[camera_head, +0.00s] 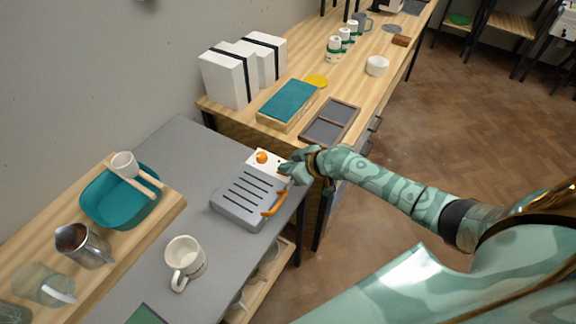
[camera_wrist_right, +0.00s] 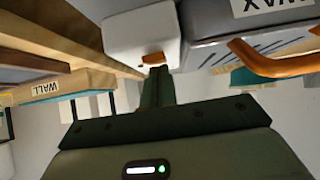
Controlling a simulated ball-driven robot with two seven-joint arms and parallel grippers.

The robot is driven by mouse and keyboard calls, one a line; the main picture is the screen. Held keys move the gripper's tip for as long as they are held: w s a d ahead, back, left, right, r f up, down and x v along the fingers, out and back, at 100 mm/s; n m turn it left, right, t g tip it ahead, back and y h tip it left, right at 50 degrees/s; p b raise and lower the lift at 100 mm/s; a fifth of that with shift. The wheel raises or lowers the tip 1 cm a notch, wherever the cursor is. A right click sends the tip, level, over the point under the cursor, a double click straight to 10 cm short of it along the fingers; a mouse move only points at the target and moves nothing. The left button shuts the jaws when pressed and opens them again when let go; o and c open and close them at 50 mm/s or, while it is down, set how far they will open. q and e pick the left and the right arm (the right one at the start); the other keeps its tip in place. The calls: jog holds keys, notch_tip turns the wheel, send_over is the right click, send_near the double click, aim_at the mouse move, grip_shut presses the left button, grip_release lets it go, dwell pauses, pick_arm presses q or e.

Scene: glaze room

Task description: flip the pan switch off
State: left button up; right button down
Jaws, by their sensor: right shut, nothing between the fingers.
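The pan (camera_head: 247,198) is a grey slotted box with an orange handle (camera_head: 275,205), on the grey table. A white switch box (camera_head: 252,167) with a round orange knob (camera_head: 262,157) adjoins its far side. My right gripper (camera_head: 284,168) is shut and empty, at the right end of the white box. In the right wrist view its closed fingers (camera_wrist_right: 158,78) point at the white box (camera_wrist_right: 140,35), with their tips close to a small orange part (camera_wrist_right: 153,58). I cannot tell whether they touch it, or its on/off position. My left gripper is not in view.
A cream mug (camera_head: 186,262) stands on the grey table (camera_head: 185,150) near the pan. A teal basin (camera_head: 115,207) and a metal pitcher (camera_head: 82,245) are on a wooden board at left. A wooden bench with a teal-topped box (camera_head: 288,100) and a grey tray (camera_head: 330,122) lies beyond.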

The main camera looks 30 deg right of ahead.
jog(key=shift+s, duration=0.1)
jog(key=shift+w+a+r, duration=0.25)
jog(key=shift+w+a, duration=0.15)
jog(key=shift+w, duration=0.3)
jog(key=shift+r, duration=0.15)
jog(key=shift+r+p, duration=0.35)
notch_tip(320, 180, up, 4)
jog(key=p, duration=0.4)
jog(key=shift+w+a+r+p, duration=0.15)
jog(key=shift+r+p, duration=0.1)
jog(key=shift+p, duration=0.15)
jog(key=r+p+v, duration=0.1)
jog(key=p+v, duration=0.1)
jog(key=v, duration=0.6)
jog(key=shift+r, duration=0.2)
